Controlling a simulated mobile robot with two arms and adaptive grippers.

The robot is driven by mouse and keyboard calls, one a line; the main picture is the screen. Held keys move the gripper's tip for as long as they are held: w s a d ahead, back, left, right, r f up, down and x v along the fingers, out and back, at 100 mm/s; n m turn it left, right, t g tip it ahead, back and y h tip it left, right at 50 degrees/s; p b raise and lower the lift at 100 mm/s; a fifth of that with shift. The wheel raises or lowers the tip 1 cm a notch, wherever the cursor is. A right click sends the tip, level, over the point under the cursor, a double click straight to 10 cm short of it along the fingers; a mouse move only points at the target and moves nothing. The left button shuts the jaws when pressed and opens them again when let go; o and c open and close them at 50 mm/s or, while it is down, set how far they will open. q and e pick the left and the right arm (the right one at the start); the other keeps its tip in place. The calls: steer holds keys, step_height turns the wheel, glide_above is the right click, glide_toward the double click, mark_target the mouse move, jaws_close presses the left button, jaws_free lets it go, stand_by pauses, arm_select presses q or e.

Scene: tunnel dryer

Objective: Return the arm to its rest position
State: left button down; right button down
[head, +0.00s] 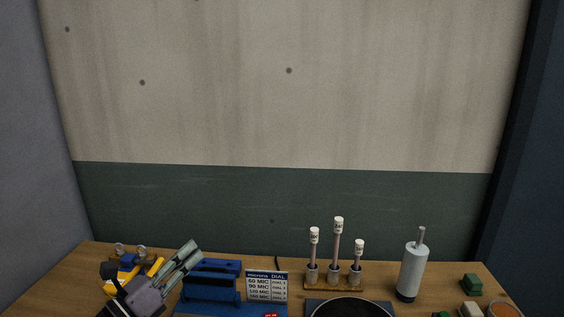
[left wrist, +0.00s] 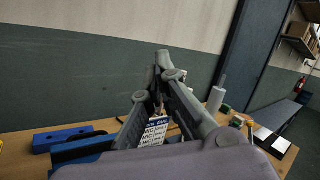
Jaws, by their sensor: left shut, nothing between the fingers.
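My left arm comes in from the lower left in the head view. My left gripper (head: 192,247) is shut and empty, its fingers pointing up and to the right above the back left of the table. It appears just left of and above the blue device (head: 210,287). In the left wrist view the gripper's fingers (left wrist: 164,65) stretch ahead, close together with nothing held, and partly cover the dial card (left wrist: 154,132). My right gripper is in neither view.
The wooden table (head: 66,289) carries the white dial card (head: 267,286), a rack with several white-capped tools (head: 338,225), a dark round plate (head: 350,308), a grey cylinder (head: 412,270) and small blocks (head: 472,284). A wall (head: 280,210) stands behind. Space above the table is clear.

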arm_select(q)
steer(key=s+a+f+n+g+y, duration=0.1)
steer(key=s+a+f+n+y, duration=0.3)
steer(key=n, duration=0.6)
steer(key=s+a+f+n+y, duration=0.2)
steer(key=f+n+y, duration=0.45)
steer(key=n, duration=0.25)
steer(key=s+a+f+n+g+y, duration=0.1)
steer(key=s+a+f+n+y, duration=0.3)
steer(key=n, duration=0.6)
steer(key=s+d+f+n+g+h, duration=0.1)
steer(key=s+d+f+n+g, duration=0.3)
steer(key=s+f+g, duration=0.5)
steer(key=s+d+f+n+g+h, duration=0.1)
steer(key=s+d+f+n+g, duration=0.15)
steer(key=s+d+f, duration=0.7)
steer(key=s+a+f, duration=0.2)
steer(key=s+f, duration=0.1)
steer(key=f, duration=0.9)
steer(key=s+a+f, duration=0.2)
steer(key=a+f, duration=0.1)
steer(key=f, duration=0.9)
steer(key=s+a+f+g+b, duration=0.1)
steer(key=s+a+f+g, duration=0.1)
steer(key=s+f, duration=1.4)
steer(key=shift+s+a, duration=0.25)
steer(key=shift+a, duration=0.1)
